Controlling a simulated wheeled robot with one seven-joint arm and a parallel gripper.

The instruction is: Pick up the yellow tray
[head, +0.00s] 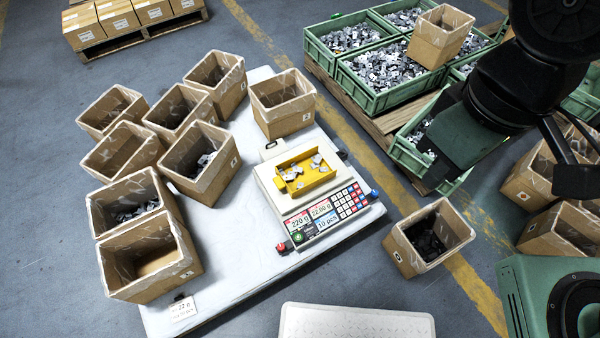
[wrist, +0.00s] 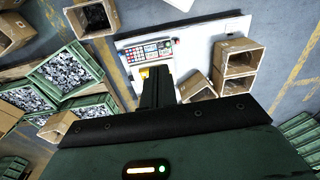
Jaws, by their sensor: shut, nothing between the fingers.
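The yellow tray (head: 305,176) sits on the pan of a white counting scale (head: 325,228) in the head view, with several small grey metal parts in it. In the wrist view only a small yellow bit of the tray (wrist: 145,72) shows, mostly hidden behind my fingers. My gripper (wrist: 157,72) shows as dark fingers close together, shut and empty. It is apart from the tray. In the head view my arm comes in from the upper right, to the right of the scale and above the floor and green crates.
Several open cardboard boxes (head: 150,262) stand left of the scale on the white table (head: 238,285). One box (head: 283,115) stands just behind the scale. Green crates of parts (head: 385,85) stand at upper right. A box with dark contents (head: 400,252) is right of the scale.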

